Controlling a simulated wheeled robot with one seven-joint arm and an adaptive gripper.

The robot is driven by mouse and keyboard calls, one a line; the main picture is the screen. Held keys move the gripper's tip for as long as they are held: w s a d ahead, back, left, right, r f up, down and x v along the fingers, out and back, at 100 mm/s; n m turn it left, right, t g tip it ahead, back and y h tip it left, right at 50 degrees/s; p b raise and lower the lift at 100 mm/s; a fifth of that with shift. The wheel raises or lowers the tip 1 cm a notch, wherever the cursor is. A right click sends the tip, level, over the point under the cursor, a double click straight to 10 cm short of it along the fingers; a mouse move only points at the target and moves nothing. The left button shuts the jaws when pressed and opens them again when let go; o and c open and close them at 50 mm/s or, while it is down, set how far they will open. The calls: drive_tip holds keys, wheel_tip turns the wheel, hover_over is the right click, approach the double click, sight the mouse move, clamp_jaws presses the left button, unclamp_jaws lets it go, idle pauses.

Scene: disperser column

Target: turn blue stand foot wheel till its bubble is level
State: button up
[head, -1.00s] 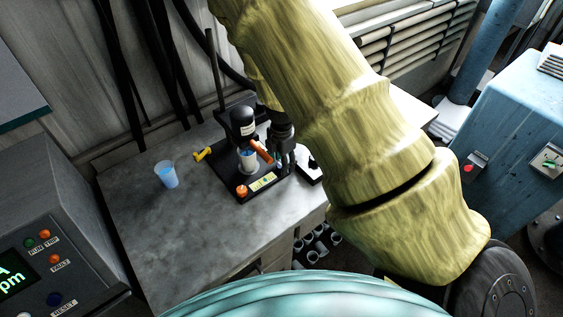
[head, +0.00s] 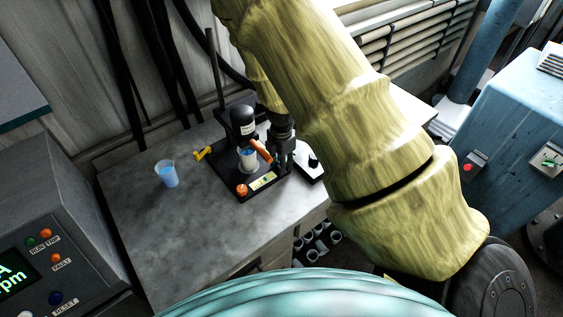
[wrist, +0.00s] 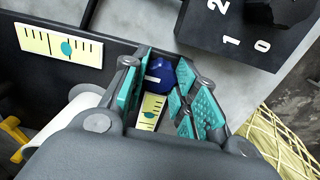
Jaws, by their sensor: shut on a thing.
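The blue foot wheel (wrist: 160,73) shows in the wrist view between the teal-padded fingers of my gripper (wrist: 172,92), which is shut on it. In the head view my gripper (head: 281,160) is at the right side of the black stand base (head: 228,183); the wheel is hidden there. A pale yellow level vial (wrist: 151,109) lies beside the wheel, partly covered by the fingers, with its greenish bubble partly visible. Which vial belongs to the blue wheel cannot be told for sure.
An orange foot wheel (head: 242,190) and a yellow one (head: 203,153) are at other corners of the stand. A disperser motor (head: 242,120) stands over a beaker. A cup of blue liquid (head: 167,174) is at left. A dial box (wrist: 240,30) sits close to my gripper.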

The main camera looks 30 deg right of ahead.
drive_tip(key=shift+r, duration=0.15)
drive_tip(key=m+p, duration=0.2)
drive_tip(key=p, duration=0.1)
drive_tip(key=shift+r, duration=0.15)
drive_tip(key=shift+m+p, duration=0.8)
drive_tip(key=shift+p, duration=0.25)
drive_tip(key=m, duration=0.2)
drive_tip(key=shift+f+m+p, duration=0.25)
drive_tip(key=shift+m+p, duration=0.05)
drive_tip(key=shift+p, duration=0.05)
drive_tip(key=shift+m, duration=1.9)
drive_tip(key=o, duration=1)
